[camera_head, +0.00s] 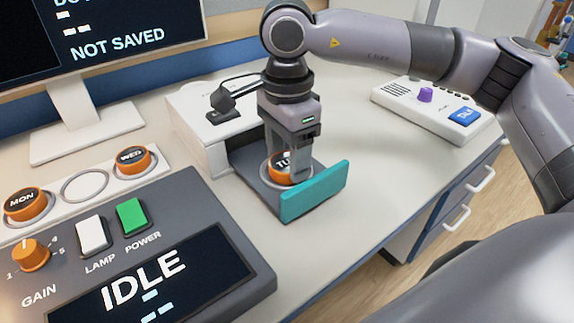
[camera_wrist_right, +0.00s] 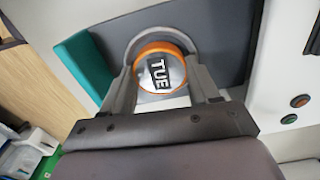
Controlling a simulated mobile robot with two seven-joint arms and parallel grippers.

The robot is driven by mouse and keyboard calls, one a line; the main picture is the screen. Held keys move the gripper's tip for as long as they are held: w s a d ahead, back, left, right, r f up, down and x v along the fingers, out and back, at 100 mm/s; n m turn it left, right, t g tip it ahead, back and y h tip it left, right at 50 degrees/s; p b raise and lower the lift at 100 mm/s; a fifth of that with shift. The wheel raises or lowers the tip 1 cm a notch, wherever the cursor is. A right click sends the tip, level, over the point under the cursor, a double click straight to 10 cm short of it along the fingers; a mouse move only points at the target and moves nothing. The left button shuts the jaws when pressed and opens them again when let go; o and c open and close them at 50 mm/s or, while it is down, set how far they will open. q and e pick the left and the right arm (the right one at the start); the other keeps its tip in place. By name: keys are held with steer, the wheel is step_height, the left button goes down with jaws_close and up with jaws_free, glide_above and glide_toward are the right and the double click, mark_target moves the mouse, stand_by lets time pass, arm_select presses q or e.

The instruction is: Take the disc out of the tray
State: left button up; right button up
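The disc (camera_head: 281,172) is orange-rimmed with a "TUE" label. It sits low in the grey pull-out tray (camera_head: 247,179), which has a teal front and stands open. My right gripper (camera_head: 288,165) points down over the tray, a finger on each side of the disc. In the right wrist view the disc (camera_wrist_right: 158,71) lies between the fingertips (camera_wrist_right: 162,78), with no clear gap at either side. The disc still appears to be at the tray floor. My left gripper is not in view.
A white housing (camera_head: 193,125) adjoins the tray. At left are a MON disc (camera_head: 26,204), a WED disc (camera_head: 133,160) and an empty ring (camera_head: 85,188) between them. A grey console (camera_head: 200,207) reads IDLE. A white box with a purple knob (camera_head: 425,95) stands right. Bare counter (camera_head: 375,165) lies between.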

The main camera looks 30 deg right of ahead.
steer(key=shift+c, duration=0.9)
steer(key=shift+r, duration=0.15)
